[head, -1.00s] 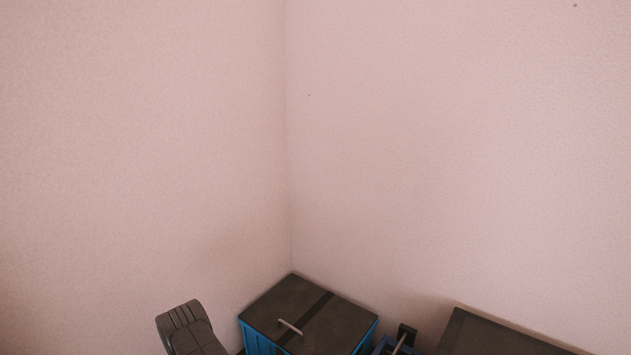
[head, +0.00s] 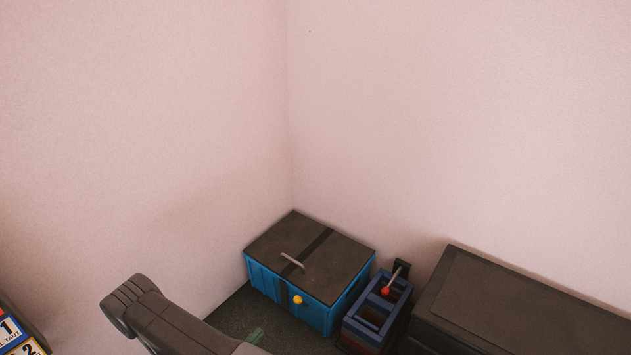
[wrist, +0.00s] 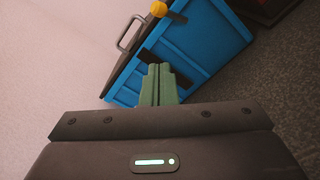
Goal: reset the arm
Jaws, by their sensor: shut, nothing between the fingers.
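My gripper (wrist: 158,84) shows in the wrist view as two green fingers closed together with nothing between them. Beyond the fingers in that view is a blue box (wrist: 205,50) with a dark lid, a metal handle and a yellow knob. My dark arm reaches in from the bottom of the head view. Whether the fingers touch the box cannot be told.
Right of the box stands a blue rack (head: 378,312) with a red-knobbed lever. Further right is a long dark cabinet (head: 520,305). A colourful numbered panel (head: 14,330) shows at the lower left. Pink walls meet in a corner behind; dark floor (head: 232,312) shows left of the box.

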